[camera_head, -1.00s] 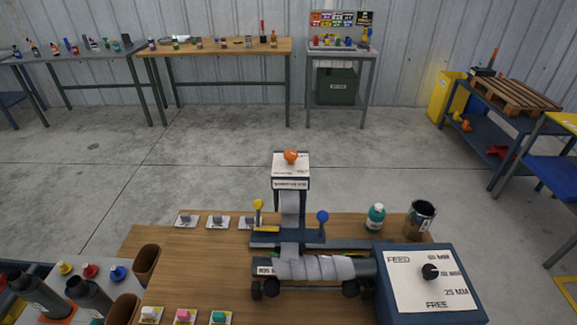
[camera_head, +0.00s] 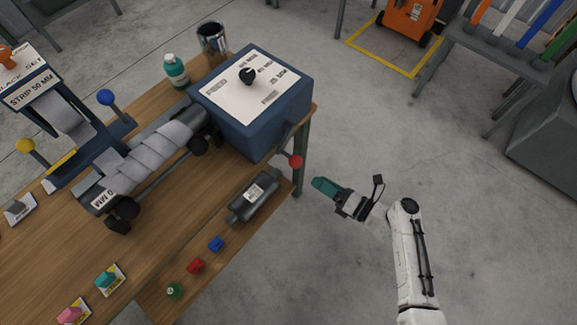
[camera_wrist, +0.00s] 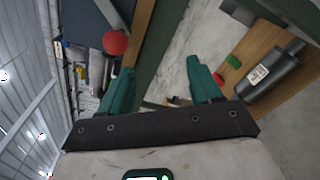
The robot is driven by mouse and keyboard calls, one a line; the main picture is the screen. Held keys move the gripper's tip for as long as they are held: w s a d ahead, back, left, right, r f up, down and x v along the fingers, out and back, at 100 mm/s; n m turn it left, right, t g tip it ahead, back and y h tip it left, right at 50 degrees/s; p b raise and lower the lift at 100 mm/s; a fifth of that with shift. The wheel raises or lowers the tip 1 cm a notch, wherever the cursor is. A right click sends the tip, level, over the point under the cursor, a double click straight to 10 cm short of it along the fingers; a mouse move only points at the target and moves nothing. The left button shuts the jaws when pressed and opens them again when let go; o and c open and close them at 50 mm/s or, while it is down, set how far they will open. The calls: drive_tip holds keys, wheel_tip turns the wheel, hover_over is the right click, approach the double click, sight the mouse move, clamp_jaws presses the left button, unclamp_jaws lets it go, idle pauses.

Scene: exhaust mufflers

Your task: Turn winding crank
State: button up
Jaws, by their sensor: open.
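The winding crank has a red ball knob (camera_head: 295,161) on a grey arm at the right side of the blue box (camera_head: 262,125). The knob also shows in the wrist view (camera_wrist: 115,42), beyond the tip of the left finger. My gripper (camera_head: 318,184) is just right of and below the knob in the head view, apart from it. Its teal fingers are spread and empty in the wrist view (camera_wrist: 160,66). A roller wrapped in grey strip (camera_head: 145,165) lies left of the box. The crank's arm is partly hidden by the box.
A grey muffler (camera_head: 254,197) lies on the lower wooden shelf, with small blue (camera_head: 215,243), red (camera_head: 195,266) and green (camera_head: 174,291) pieces nearby. A teal bottle (camera_head: 175,70) and a dark can (camera_head: 212,38) stand behind the box.

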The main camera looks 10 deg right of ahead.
drive_tip(key=n+b, duration=0.4)
drive_tip(key=b, duration=0.1)
drive_tip(key=n+t+b, duration=0.1)
drive_tip(key=n+b, duration=0.4)
drive_tip(key=b, duration=0.1)
approach(289, 156)
drive_tip(key=shift+h, duration=0.3)
drive_tip(key=x, duration=1)
drive_tip(key=shift+f, duration=0.15)
drive_tip(key=shift+c, duration=0.5)
drive_tip(key=shift+a, duration=0.1)
clamp_jaws()
